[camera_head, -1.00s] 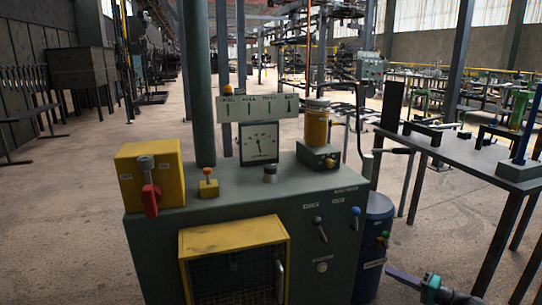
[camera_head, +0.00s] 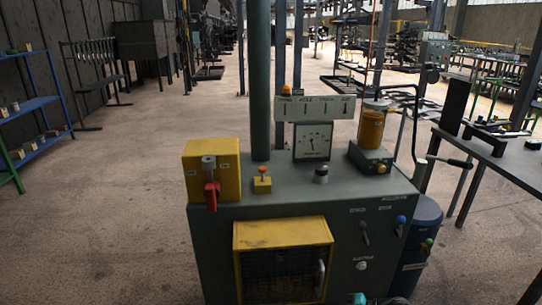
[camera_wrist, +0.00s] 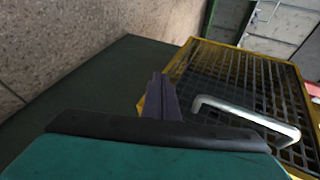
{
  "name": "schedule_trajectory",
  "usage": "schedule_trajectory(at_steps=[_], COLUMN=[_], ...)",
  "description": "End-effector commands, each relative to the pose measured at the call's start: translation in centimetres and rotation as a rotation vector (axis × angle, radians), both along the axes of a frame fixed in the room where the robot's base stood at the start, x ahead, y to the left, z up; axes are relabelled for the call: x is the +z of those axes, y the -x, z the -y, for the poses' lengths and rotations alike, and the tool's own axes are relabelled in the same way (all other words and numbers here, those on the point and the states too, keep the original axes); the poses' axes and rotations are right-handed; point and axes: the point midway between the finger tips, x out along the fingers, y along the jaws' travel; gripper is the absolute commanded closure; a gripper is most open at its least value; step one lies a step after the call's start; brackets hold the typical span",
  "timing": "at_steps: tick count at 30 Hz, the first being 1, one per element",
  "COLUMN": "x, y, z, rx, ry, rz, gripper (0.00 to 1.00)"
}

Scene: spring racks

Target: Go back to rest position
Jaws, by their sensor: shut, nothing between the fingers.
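My gripper (camera_wrist: 159,82) shows in the wrist view as two dark purple-grey fingers closed together, with nothing visible between them. Beyond it in that view are a yellow-framed mesh door (camera_wrist: 228,62) and its pale handle (camera_wrist: 245,112), tilted in the picture. I cannot tell the exact gap from fingers to door. In the head view only a bit of my teal arm part shows at the bottom edge, and the fingers are out of sight. The green machine (camera_head: 210,237) stands in front with the same yellow mesh door (camera_head: 283,234), shut, on its front.
On the machine's top are a yellow box with a red lever (camera_head: 212,170), a gauge (camera_head: 313,141) and a yellow cylinder (camera_head: 371,128). A blue drum (camera_head: 425,215) and a workbench (camera_head: 510,165) stand right. A blue shelf (camera_head: 38,104) stands left; the floor between is clear.

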Motion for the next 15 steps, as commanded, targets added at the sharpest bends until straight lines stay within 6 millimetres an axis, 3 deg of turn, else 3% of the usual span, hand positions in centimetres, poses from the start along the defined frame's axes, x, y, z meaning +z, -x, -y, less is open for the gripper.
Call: schedule_trajectory(at_steps=[1,6,15], x=[0.2,-1.4,-3.8], y=[1.2,5.2,14.2], z=[-1.8,-6.5,-12.2], rx=[0.035,0.146,0.349], ry=[0.014,0.082,0.252], rz=[-0.03,-0.128,-0.303], gripper=[1.0,1.0,1.0])
